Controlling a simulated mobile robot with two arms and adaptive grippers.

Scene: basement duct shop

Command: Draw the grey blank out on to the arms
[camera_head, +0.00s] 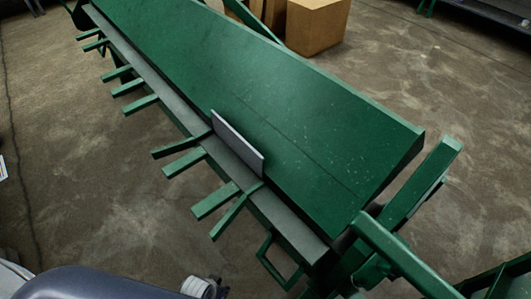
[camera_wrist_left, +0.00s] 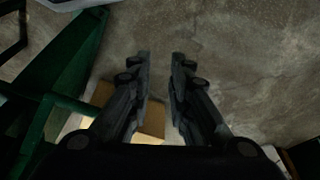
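The grey blank (camera_head: 238,143) is a thin flat plate on the long green machine (camera_head: 270,110). It stands out at a slant at the grey front strip (camera_head: 285,218), close to the green sloping face; its lower edge is partly hard to make out. Several green arms (camera_head: 183,163) stick out from the front of the machine, some near the blank. My left gripper (camera_wrist_left: 160,55) shows in the left wrist view with its two dark fingers apart and nothing between them. It points at the concrete floor, away from the blank. My right gripper is not in view.
Cardboard boxes (camera_head: 316,24) stand on the floor behind the machine. A green frame with bars (camera_head: 400,255) is at its right end. The concrete floor (camera_head: 90,190) in front of the arms is clear. In the left wrist view, green metalwork (camera_wrist_left: 55,75) is at the left.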

